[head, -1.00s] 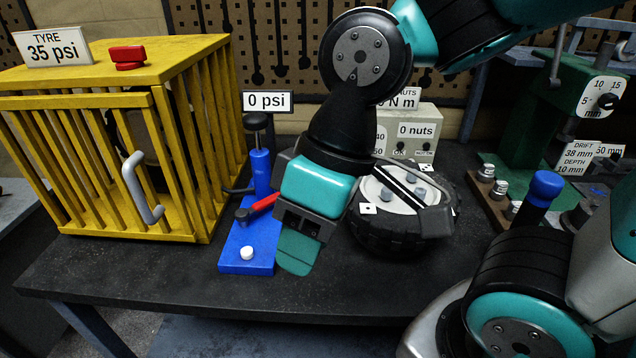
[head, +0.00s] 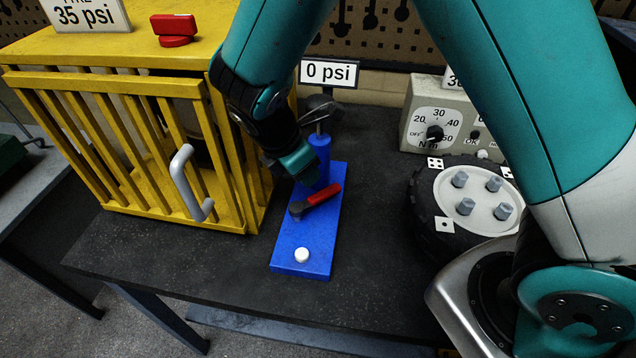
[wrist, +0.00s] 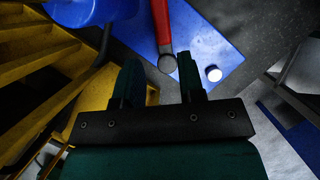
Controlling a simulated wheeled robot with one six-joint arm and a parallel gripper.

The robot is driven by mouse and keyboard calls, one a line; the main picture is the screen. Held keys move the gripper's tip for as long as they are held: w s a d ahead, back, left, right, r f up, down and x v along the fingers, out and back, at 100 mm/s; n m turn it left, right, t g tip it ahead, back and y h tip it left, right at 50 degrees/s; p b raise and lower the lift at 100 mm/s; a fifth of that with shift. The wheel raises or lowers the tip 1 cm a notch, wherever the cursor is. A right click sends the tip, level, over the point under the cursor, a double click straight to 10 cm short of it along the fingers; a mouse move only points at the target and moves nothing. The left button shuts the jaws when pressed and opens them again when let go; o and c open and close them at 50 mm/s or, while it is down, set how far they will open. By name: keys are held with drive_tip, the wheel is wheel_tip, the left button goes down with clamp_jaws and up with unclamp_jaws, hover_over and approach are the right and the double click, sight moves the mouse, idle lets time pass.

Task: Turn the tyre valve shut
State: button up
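Two red handles show, and I cannot tell for sure which is the tyre valve. A red knob (head: 174,28) sits on top of the yellow cage beside the TYRE 35 psi sign (head: 88,14). A red lever (head: 322,195) with a dark hub lies across the blue pump base (head: 288,260), pointing to the upper right. My gripper (head: 306,166) is beside the blue cylinder (head: 322,150), just above and behind the lever. In the wrist view my gripper (wrist: 159,62) is open. The red lever (wrist: 161,22) appears between its fingers; I see no clear contact.
The yellow cage (head: 150,85) with a grey handle (head: 184,180) stands close on the left. A 0 psi sign (head: 330,73) is behind the pump. A wheel (head: 430,225) and a dial box (head: 415,125) are to the right. The bench front is clear.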

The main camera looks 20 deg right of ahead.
sight(322, 193)
drive_tip(key=x, duration=0.3)
drive_tip(key=p+x, duration=0.1)
drive_tip(key=x, duration=0.2)
drive_tip(key=p+x, duration=0.1)
drive_tip(key=x, duration=0.2)
drive_tip(key=shift+s+d+f, duration=0.1)
drive_tip(key=shift+d+f, duration=0.1)
drive_tip(key=shift+d, duration=0.2)
clamp_jaws()
